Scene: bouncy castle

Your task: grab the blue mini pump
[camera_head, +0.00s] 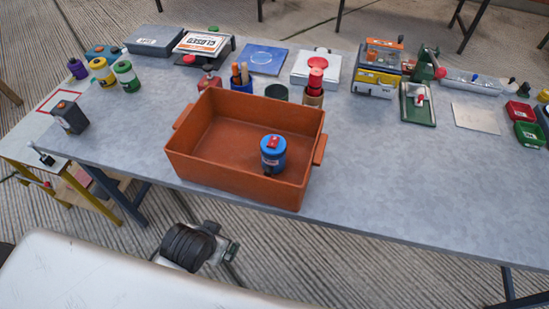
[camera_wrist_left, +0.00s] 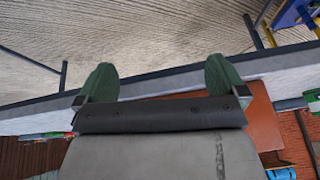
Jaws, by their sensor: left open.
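The blue mini pump (camera_head: 272,157), a short blue cylinder with a red top and a pale label, stands in the right part of an orange-brown crate (camera_head: 235,192) on the grey table. My left gripper (camera_head: 231,251) is low in front of the table's near edge, apart from the crate and pump. In the left wrist view its two green fingertips (camera_wrist_left: 161,82) are wide apart with nothing between them. The crate's wall (camera_wrist_left: 264,118) shows behind it, and a bit of blue, probably the pump, at the lower right corner. My right gripper is in neither view.
The table (camera_head: 400,190) is clear right of the crate. Behind the crate stand a red-topped pot (camera_head: 314,85) and a blue cup with brown sticks (camera_head: 241,78). A dark box (camera_head: 70,117) stands at the left end. The crate walls surround the pump.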

